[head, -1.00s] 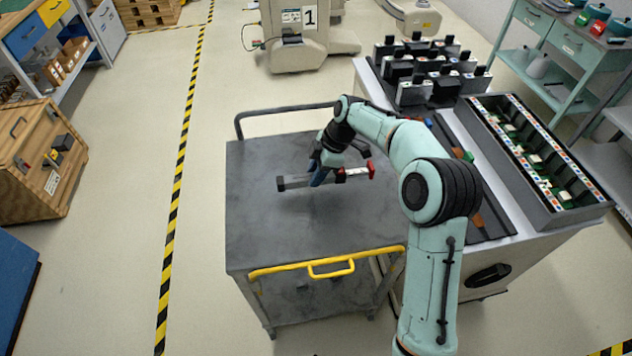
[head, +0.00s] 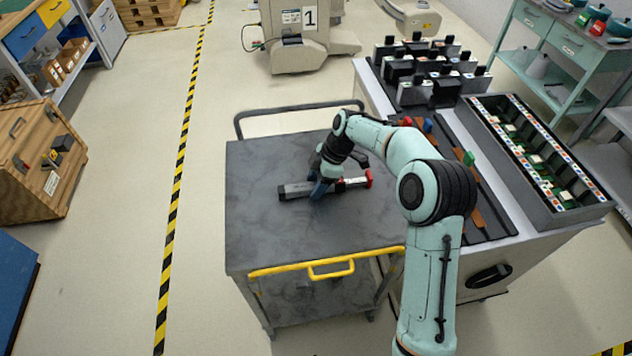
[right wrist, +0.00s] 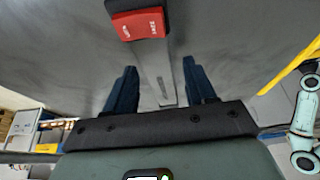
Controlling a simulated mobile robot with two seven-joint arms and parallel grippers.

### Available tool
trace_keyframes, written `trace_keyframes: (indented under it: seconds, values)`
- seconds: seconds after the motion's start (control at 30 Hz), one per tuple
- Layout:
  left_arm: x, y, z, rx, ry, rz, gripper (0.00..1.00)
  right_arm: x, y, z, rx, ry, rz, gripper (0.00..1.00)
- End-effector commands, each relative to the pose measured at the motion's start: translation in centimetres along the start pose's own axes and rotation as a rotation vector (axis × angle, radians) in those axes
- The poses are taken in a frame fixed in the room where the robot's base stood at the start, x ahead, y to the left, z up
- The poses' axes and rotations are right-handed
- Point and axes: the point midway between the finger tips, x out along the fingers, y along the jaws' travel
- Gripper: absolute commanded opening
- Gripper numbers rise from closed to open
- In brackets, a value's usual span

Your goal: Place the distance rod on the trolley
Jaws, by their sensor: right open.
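The distance rod (head: 297,190) is a grey bar with a dark end at left and a red end at right. It lies on the grey top of the trolley (head: 262,232). My right gripper (head: 321,188) is down at the rod's middle, with its blue fingers around it. In the right wrist view the open fingers (right wrist: 158,85) stand on either side of the rod's grey bar, with gaps on both sides. The rod's red end (right wrist: 140,24) shows at the top there. My left gripper is not in view.
A cart at right carries a dark tray with coloured-ended rods (head: 478,198), several black-and-white blocks (head: 414,92) and a long grey bin (head: 535,195). The trolley has a yellow front handle (head: 330,268). Its top is otherwise clear.

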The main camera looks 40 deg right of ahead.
Motion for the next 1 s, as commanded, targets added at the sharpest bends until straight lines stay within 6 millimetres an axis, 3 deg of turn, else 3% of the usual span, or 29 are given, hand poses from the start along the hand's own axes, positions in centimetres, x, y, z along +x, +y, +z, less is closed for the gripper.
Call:
trace_keyframes:
  seconds: [0.17, 0.6, 0.8, 1.0]
  values:
    - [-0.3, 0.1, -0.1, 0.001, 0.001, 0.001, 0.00, -1.4, 0.1, -0.1, 0.000, 0.000, 0.004, 0.55]
    - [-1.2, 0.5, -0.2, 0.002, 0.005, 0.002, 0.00, -10.2, 0.1, -0.2, 0.001, 0.000, 0.004, 0.55]
    - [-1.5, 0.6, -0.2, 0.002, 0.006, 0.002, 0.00, -12.1, 0.0, -0.1, 0.001, 0.000, 0.001, 0.55]
    - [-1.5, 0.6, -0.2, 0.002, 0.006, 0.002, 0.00, -12.4, 0.0, -0.1, 0.001, 0.000, 0.000, 0.55]
